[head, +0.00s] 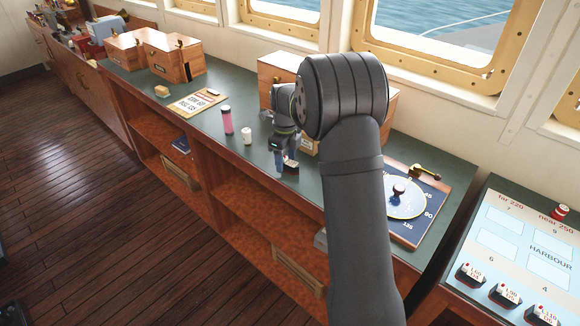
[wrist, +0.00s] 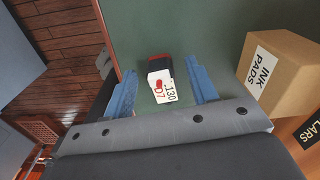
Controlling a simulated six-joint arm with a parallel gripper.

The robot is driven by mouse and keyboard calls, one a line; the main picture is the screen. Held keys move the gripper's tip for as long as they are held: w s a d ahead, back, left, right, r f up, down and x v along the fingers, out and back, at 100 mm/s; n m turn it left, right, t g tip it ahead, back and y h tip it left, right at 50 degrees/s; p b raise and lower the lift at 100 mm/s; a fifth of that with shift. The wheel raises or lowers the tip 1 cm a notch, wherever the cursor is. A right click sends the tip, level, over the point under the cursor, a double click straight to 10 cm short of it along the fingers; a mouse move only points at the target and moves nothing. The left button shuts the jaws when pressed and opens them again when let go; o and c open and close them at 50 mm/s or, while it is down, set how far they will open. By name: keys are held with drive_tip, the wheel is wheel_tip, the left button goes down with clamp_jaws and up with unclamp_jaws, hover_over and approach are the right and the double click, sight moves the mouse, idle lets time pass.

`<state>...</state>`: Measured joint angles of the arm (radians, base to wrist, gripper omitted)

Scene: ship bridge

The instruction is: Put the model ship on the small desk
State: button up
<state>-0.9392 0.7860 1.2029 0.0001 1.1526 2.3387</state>
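The model ship (wrist: 160,82) is a small dark and red block with a white label reading "130 D7". It stands on the green counter top and also shows in the head view (head: 291,166), partly hidden by my gripper. My gripper (wrist: 163,88) is open, with one blue finger on each side of the ship and a visible gap to each. In the head view my gripper (head: 284,160) points down at the ship. The small desk (head: 477,221) is at the lower right, with a pale HARBOUR chart and several similar ships along its front.
An INK PADS box (wrist: 280,75) stands close to the right finger. A round dial board (head: 430,228) lies between the ship and the small desk. The chart's outlined spaces are bare.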

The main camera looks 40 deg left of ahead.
sight(287, 161)
drive_tip(key=c, duration=1.1)
